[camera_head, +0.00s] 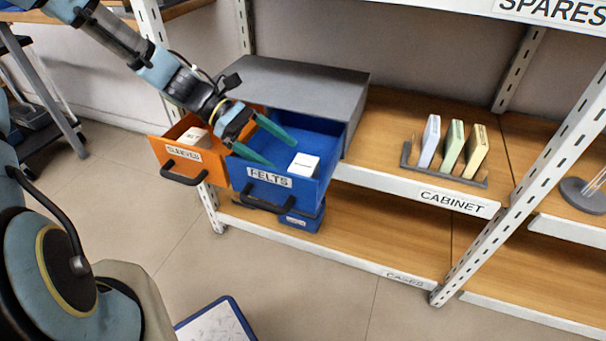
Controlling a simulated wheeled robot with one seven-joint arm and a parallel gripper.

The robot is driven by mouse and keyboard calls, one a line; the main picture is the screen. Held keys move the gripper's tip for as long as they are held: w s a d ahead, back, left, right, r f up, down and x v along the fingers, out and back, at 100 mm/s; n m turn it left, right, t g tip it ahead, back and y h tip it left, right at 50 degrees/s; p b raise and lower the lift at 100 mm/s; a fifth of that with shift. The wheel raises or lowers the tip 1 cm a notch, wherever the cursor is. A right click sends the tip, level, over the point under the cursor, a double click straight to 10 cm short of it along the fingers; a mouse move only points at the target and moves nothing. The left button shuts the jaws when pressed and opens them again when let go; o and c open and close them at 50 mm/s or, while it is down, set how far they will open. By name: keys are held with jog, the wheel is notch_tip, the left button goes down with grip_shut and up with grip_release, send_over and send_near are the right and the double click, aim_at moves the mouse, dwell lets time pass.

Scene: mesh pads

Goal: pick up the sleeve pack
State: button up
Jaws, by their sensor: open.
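A white pack (303,165) lies in the open blue drawer (326,180), labelled FELTS. I cannot tell from markings which one is the sleeve pack. My gripper (282,153) reaches from the upper left over the blue drawer. Its two green fingers are spread apart with nothing between them. The tips are just left of the white pack in the blue drawer and look apart from it.
The grey cabinet (300,85) stands on the wooden shelf behind the drawers. A rack (445,172) with several upright coloured packs is to its right. A blue bin (300,220) sits on the lower shelf. A white upright (480,240) stands front right. A blue-edged tray (240,318) is on the floor.

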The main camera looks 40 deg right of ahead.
aim_at(299, 164)
jog(key=b+x, duration=0.1)
jog(key=x, duration=0.4)
jog(key=shift+s+d+r, duration=0.1)
jog(key=shift+d, duration=0.05)
jog(key=shift+c, duration=0.2)
jog(key=c, duration=1.1)
